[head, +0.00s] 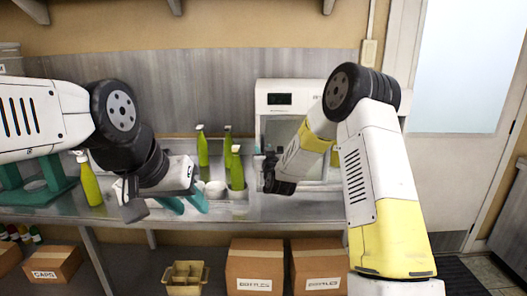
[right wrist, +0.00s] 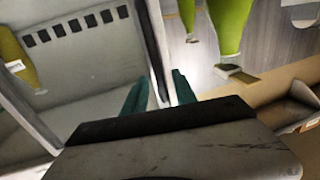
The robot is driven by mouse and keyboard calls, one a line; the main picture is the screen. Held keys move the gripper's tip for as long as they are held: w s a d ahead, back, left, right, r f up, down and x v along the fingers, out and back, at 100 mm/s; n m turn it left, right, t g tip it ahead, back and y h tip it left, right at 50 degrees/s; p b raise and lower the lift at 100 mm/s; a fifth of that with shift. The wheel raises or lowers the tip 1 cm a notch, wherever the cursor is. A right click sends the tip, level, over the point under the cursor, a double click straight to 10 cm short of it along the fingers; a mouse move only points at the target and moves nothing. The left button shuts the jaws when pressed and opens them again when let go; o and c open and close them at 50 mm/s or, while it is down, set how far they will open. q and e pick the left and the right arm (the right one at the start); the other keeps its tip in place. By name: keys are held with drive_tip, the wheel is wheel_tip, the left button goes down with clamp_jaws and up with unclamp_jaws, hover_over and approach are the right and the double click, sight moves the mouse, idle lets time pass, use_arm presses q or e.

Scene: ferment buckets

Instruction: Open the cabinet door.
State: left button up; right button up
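The white cabinet (head: 289,93) with a small dark display stands at the back of the counter, right of centre. My right forearm and gripper hide part of its front. My right gripper (head: 269,172) is in front of its lower left side; its fingers are hard to make out in the head view. In the right wrist view, the teal fingers (right wrist: 159,92) stand apart, with a narrow upright edge of the cabinet (right wrist: 85,62) between them; I cannot tell whether they touch it. My left gripper (head: 185,204) is open and empty over the counter's front edge.
Another green bottle (head: 89,182) and a teal stand (head: 40,184) are at the left. Boxes (head: 255,262) and a tan tray (head: 186,275) sit below the counter (head: 290,207).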

drive_tip(key=shift+w, duration=0.1)
clamp_jaws()
idle(1.4)
